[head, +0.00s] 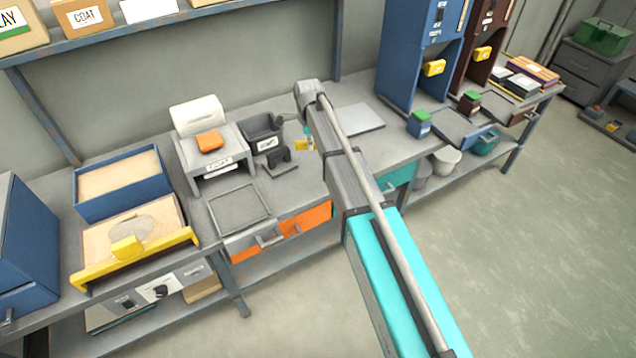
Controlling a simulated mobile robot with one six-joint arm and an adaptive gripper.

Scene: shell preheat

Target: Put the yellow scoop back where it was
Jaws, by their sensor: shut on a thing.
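My arm reaches from the lower right to over the middle of the bench. My gripper (308,131) is mostly hidden behind the arm's end links. A small yellow piece, which looks like part of the yellow scoop (301,145), shows just left of the arm, at the gripper. The gripper is shut on it. The rest of the scoop is hidden, so its tilt and whether it touches the bench cannot be told. A dark grey labelled bin (266,146) stands just left of the gripper. A small dark holder (280,163) stands in front of that bin.
A scale with an orange block (210,141) and a grey tray (240,208) are on the left. A yellow-fronted sand tray (135,250) is farther left. A flat grey plate (359,118) and a blue dispenser (416,50) stand right of the arm.

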